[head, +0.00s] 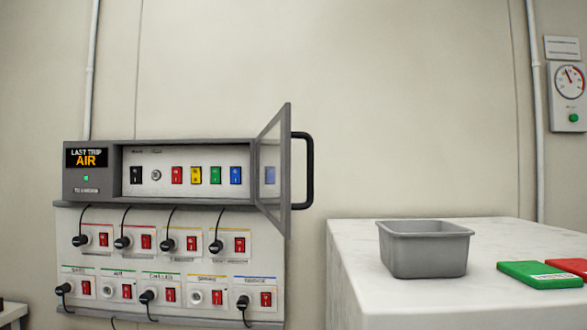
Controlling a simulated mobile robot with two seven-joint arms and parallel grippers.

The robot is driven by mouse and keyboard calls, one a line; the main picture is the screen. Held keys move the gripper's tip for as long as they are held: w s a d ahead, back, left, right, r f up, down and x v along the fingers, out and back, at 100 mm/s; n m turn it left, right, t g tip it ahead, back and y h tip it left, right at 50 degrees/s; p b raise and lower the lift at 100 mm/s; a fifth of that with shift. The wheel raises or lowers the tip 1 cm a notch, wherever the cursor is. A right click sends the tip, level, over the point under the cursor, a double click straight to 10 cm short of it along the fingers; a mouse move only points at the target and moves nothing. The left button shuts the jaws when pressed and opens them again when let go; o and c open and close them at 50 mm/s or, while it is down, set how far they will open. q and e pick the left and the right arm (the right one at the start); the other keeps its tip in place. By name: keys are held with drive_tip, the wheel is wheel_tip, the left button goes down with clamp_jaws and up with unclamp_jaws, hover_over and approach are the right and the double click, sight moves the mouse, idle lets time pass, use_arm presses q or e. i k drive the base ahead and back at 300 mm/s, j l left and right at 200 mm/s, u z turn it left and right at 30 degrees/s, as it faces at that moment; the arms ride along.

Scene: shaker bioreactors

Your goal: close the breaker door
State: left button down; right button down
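The breaker door (272,165) is a grey-framed clear panel hinged at the right side of the breaker box (185,146). It stands open, swung out toward me, with a dark bar handle (309,171) on its right side. Inside the open box is a row of switches in black, red, yellow, green and blue, with a small round knob (156,175) among them. A display (87,158) on the box's left reads "LAST TRIP AIR". Neither of my grippers is in view.
Below the box is a panel (185,252) with red switches, sockets, black plugs and hanging cables. A white counter (350,262) at right holds a grey bin (424,250), a green item (540,275) and a red item (570,266). A gauge (569,82) hangs on the right wall.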

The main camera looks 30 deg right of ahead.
sight(273, 146)
drive_tip(key=k+l, duration=0.45)
drive_tip(key=l, duration=0.2)
drive_tip(key=k+l, duration=0.5)
drive_tip(key=j+z, duration=0.15)
drive_tip(key=z, duration=1.3)
